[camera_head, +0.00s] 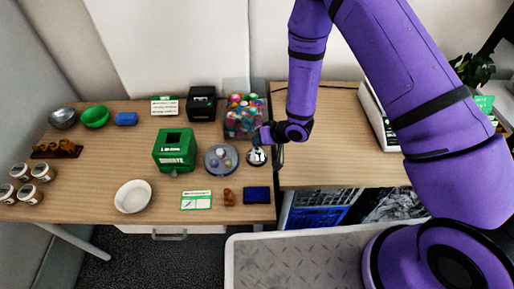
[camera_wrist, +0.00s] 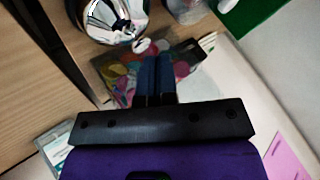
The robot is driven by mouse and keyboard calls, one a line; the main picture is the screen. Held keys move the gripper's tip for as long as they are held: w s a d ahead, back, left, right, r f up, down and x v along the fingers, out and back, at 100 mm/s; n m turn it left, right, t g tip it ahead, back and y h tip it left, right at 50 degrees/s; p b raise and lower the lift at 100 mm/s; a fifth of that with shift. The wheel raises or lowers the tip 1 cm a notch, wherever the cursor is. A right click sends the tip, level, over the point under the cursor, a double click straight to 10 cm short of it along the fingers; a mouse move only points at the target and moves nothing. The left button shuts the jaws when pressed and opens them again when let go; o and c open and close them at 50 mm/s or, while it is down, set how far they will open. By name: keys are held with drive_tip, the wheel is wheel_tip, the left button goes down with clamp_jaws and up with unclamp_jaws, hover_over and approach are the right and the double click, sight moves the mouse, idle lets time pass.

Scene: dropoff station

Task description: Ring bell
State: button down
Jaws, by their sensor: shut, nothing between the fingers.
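The bell (camera_head: 257,157) is a small shiny silver dome on the wooden table, near the table's right edge. In the wrist view the bell (camera_wrist: 113,17) shows at the top, cut off by the frame edge, with a reflective surface. My gripper (camera_head: 262,137) is just above and behind the bell in the head view, apart from it as far as I can tell. In the wrist view my gripper's fingers (camera_wrist: 154,62) are together and empty, with the bell up and to the left of their tips.
A clear container of colourful items (camera_head: 241,117) stands close behind my gripper. A round dish (camera_head: 221,160) is left of the bell, with a green box (camera_head: 175,150) beyond it. A blue item (camera_head: 257,195) lies in front. A gap separates the two tables.

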drive_tip(key=shift+f, duration=0.5)
idle(0.8)
drive_tip(key=shift+r, duration=0.9)
drive_tip(key=shift+r, duration=2.55)
